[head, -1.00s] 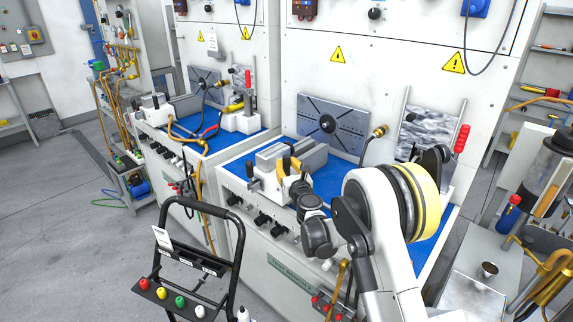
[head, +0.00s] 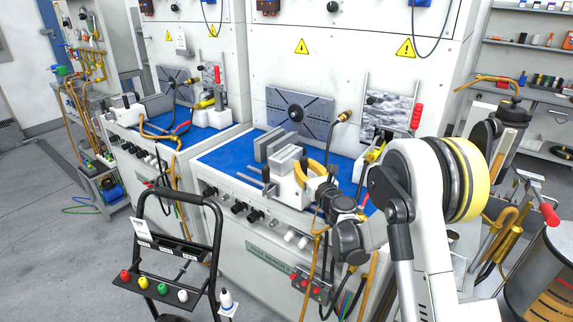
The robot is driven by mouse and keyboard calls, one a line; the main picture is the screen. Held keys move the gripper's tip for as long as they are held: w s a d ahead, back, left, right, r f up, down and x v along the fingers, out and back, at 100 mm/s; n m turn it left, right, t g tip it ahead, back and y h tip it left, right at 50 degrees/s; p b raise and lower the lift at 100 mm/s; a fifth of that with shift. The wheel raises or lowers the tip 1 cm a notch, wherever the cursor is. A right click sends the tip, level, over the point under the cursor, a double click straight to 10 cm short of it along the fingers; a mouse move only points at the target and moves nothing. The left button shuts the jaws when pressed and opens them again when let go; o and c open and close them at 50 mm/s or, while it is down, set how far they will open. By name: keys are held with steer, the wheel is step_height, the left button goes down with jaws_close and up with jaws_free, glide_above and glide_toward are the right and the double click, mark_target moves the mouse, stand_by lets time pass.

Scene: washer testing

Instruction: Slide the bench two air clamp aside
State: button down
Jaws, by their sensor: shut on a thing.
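My gripper (head: 304,172), with yellow fingers, is shut on the clamp's right side. My wrist and arm come in from the right and hide part of the mat there. The exact contact of the fingers is too small to see clearly.
A slotted plate (head: 300,112) is on the wall behind. A black-framed cart (head: 212,225) stands in front of the bench, and a hose (head: 333,140) hangs behind my gripper.

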steer(key=s+d, duration=0.1)
steer(key=d, duration=0.1)
steer(key=s+d, duration=0.2)
steer(key=shift+s+d+b, duration=0.25)
steer(key=shift+b, duration=0.1)
steer(key=c, duration=1.2)
jaws_free()
steer(key=shift+d, duration=0.15)
steer(key=v, duration=1.2)
steer(key=shift+r, duration=0.1)
